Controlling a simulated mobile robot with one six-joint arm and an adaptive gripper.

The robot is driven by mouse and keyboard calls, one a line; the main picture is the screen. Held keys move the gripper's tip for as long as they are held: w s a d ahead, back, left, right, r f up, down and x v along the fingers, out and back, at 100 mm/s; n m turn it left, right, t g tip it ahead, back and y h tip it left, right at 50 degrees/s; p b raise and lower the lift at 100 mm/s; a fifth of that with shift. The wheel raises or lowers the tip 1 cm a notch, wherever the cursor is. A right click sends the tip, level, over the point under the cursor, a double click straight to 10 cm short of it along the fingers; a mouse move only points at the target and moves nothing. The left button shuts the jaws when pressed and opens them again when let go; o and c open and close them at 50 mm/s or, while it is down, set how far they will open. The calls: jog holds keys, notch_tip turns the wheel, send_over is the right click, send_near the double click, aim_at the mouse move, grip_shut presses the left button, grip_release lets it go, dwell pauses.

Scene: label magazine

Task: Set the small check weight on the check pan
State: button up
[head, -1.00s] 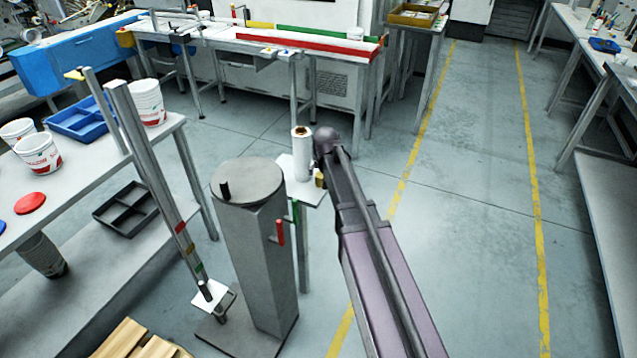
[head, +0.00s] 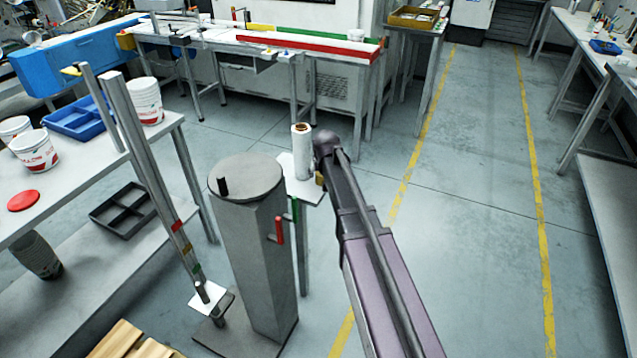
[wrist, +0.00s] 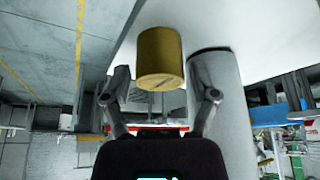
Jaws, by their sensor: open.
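A brass-coloured cylinder (wrist: 160,58), which looks like the small check weight, stands on a pale plate (wrist: 220,25) in the wrist view. My gripper (wrist: 159,84) is open, its fingers apart on either side of the cylinder's near end; contact cannot be told. In the head view the brass cylinder (head: 320,180) is partly hidden by my arm on a small white stand (head: 299,189), and my gripper is hidden. A grey pedestal with a round top (head: 255,172) stands left of it; whether this is the check pan is unclear.
A white roll (head: 301,153) stands close beside the brass cylinder. The pedestal's top carries a short black post (head: 222,186), and a red handle (head: 279,230) sticks out from its side. A slanted metal rail (head: 150,190) stands further left. The floor at right is clear.

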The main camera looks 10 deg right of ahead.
jog(key=shift+w+f, duration=0.2)
jog(key=shift+f, duration=0.25)
dwell(0.3)
grip_shut()
jog(key=shift+r, duration=0.2)
notch_tip(320, 180, up, 3)
jog(key=p, duration=0.2)
jog(key=shift+f+p, duration=0.2)
jog(key=shift+p, duration=0.1)
jog(key=s+d+r+p, duration=0.2)
jog(key=s+d, duration=0.6)
jog(key=s, duration=0.5)
jog(key=shift+s+d, duration=0.3)
